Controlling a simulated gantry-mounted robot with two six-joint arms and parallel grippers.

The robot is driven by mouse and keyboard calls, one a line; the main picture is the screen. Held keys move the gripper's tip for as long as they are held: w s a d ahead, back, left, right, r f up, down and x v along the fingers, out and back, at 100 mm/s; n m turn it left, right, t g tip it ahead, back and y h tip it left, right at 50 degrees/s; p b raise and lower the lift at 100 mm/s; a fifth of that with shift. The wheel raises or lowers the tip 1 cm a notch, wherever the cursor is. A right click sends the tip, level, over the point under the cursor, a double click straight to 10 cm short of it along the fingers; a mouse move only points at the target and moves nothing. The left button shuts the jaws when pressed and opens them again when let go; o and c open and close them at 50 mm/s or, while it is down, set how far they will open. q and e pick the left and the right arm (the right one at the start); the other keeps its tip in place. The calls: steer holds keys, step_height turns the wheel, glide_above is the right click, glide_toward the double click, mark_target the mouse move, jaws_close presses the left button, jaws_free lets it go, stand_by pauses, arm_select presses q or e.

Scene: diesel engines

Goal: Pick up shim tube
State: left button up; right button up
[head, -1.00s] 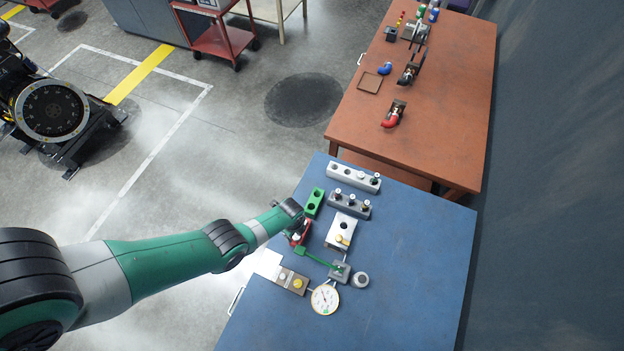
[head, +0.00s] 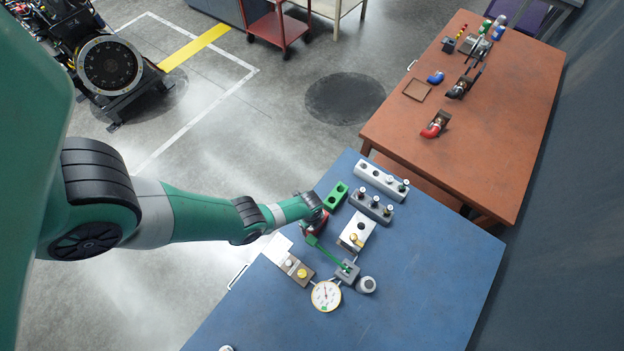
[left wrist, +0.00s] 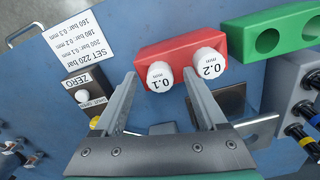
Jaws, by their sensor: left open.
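Two shim tubes with white round tops stand in a red block (left wrist: 185,42) in the left wrist view. One is marked 0.1 mm (left wrist: 160,76), the other 0.2 mm (left wrist: 208,64). My left gripper (left wrist: 159,84) is open, and the 0.1 tube shows between its fingertips. The right finger appears in the gap between the two tubes. Whether the fingers touch a tube cannot be told. In the head view my left gripper (head: 316,214) is over the red block on the blue table (head: 420,255), mostly hiding the block. My right gripper is not in view.
A green block (head: 335,195) with holes is beside the red block. Grey blocks (head: 371,206) with plungers, a dial gauge (head: 326,295) and a ZERO box (head: 295,269) stand close around. A label sheet (left wrist: 80,42) lies at left. The table's right side is clear.

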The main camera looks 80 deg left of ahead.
arm_select(q)
jaws_close()
steer(key=shift+r, duration=0.1)
stand_by(0.3)
